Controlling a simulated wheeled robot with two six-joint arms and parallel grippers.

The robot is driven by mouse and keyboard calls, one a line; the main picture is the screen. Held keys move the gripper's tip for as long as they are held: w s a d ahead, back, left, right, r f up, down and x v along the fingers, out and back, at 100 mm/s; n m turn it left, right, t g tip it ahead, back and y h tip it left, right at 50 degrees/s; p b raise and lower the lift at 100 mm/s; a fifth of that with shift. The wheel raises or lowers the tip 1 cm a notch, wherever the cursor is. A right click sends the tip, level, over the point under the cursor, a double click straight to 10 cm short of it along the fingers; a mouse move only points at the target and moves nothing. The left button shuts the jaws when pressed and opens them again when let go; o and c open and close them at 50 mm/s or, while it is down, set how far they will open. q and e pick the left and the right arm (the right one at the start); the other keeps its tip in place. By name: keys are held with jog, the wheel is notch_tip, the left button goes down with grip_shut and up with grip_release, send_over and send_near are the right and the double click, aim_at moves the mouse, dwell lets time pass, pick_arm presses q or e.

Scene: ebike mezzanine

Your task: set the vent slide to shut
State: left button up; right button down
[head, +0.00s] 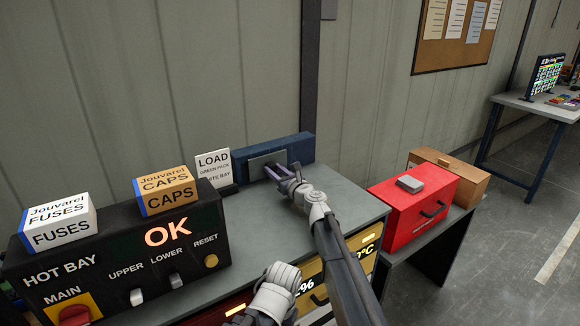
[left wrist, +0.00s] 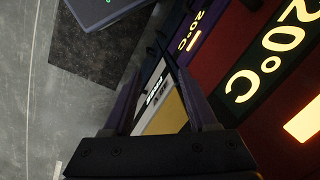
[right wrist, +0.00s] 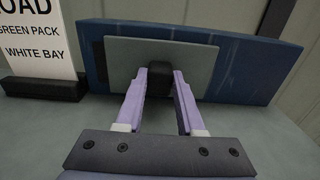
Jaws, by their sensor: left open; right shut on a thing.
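The vent slide is a blue panel (head: 300,149) standing at the back of the bench top against the wall, with a grey plate (head: 261,164) on its front. In the right wrist view the blue panel (right wrist: 268,72) and grey plate (right wrist: 122,55) fill the middle, and a black knob (right wrist: 159,75) sticks out from the plate. My right gripper (right wrist: 159,80) is shut on the black knob, a purple finger on each side; it also shows in the head view (head: 272,172). My left gripper (left wrist: 152,65) is open and empty beside the bench's front, facing the display panels.
A black HOT BAY box (head: 120,255) with switches stands at the left, carrying FUSES (head: 58,222) and CAPS (head: 165,191) boxes. A LOAD sign (head: 213,166) stands left of the vent. A red box (head: 413,205) stands right. Bench top between is clear.

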aim_at(261, 168)
jog(key=shift+s+a, duration=0.9)
jog(key=shift+a, duration=0.3)
jog(key=c, duration=0.5)
grip_release()
jog(key=shift+a, duration=0.15)
jog(key=shift+c, duration=0.2)
jog(key=shift+s, duration=0.1)
jog(key=shift+s+d, duration=0.2)
jog(key=shift+d, duration=0.1)
jog(key=v, duration=0.7)
jog(key=shift+s, duration=0.1)
